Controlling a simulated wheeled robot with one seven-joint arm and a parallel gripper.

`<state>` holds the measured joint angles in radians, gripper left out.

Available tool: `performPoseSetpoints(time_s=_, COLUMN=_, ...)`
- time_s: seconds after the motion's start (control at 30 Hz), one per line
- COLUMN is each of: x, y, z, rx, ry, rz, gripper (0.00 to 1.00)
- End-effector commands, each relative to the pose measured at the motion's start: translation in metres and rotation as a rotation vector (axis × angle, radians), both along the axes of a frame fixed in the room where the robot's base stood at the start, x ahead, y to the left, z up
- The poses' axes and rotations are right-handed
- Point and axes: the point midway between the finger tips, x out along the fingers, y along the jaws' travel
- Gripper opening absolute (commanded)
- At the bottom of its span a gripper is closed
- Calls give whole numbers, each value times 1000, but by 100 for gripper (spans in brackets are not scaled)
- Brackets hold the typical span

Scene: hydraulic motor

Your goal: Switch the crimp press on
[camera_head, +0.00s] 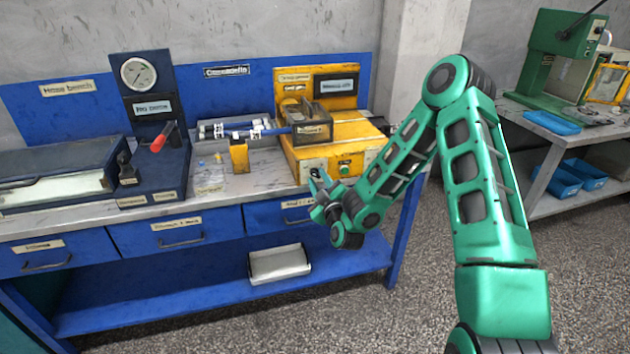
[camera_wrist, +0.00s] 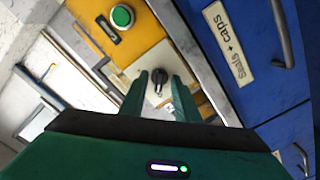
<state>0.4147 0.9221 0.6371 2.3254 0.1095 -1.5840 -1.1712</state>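The yellow crimp press (camera_head: 300,158) stands on the right end of the blue bench, with a clear-sided box on top. Its front has a green button (camera_head: 344,168), also seen in the wrist view (camera_wrist: 122,16). The wrist view shows a black rotary knob (camera_wrist: 157,81) on a pale plate (camera_wrist: 148,62) left of the button in the head view's sense. My gripper (camera_head: 317,187) is at the press's front left. In the wrist view its two green fingers (camera_wrist: 160,92) are apart, with the knob showing between their tips. Whether they touch it I cannot tell.
A "Seals + caps" drawer (camera_wrist: 228,46) lies close below the press front. A tray (camera_head: 278,265) lies on the lower shelf. A green machine (camera_head: 560,55) stands on another table at right.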

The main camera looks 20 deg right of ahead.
Motion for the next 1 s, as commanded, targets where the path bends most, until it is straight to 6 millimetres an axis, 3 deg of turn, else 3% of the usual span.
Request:
performPoseSetpoints(time_s=0.4, x=9, y=0, z=0, rx=1, ry=1, rz=1, gripper=29)
performPoseSetpoints(time_s=0.43, x=9, y=0, z=0, rx=1, ry=1, rz=1, gripper=26)
performPoseSetpoints(time_s=0.53, x=9, y=0, z=0, rx=1, ry=1, rz=1, gripper=3)
performPoseSetpoints(time_s=0.57, x=9, y=0, z=0, rx=1, ry=1, rz=1, gripper=0)
performPoseSetpoints(time_s=1.0, x=9, y=2, z=-1, rx=83, ry=4, rz=3, gripper=0)
